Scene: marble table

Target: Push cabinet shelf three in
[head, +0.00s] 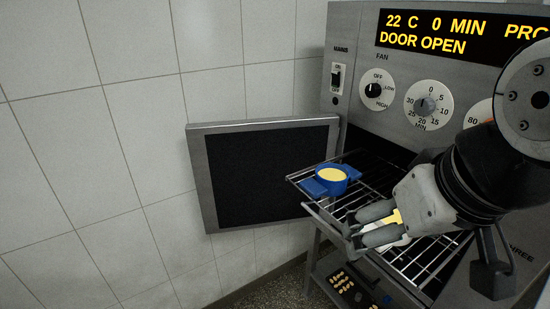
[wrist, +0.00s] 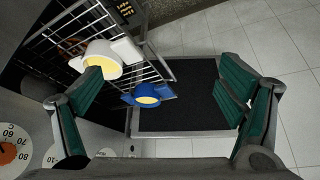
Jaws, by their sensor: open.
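A wire shelf (head: 301,181) sticks out of the open steel cabinet (head: 355,62); its bars also show in the wrist view (wrist: 158,66). A blue dish with yellow contents (head: 331,175) sits on it toward the left and also shows in the wrist view (wrist: 147,95). A white dish with yellow contents (wrist: 102,57) sits beside it, mostly hidden behind my gripper in the head view. A label ending in "THREE" (head: 522,255) is on the cabinet's right side. My gripper (head: 352,231) is open and empty over the shelf's front part. I cannot tell whether it touches the shelf.
The cabinet door (head: 262,172) stands wide open on the left, close to the tiled wall. A display (head: 460,38) reads "DOOR OPEN". Below the shelf, a dark tray (head: 342,283) holds several small yellow pieces.

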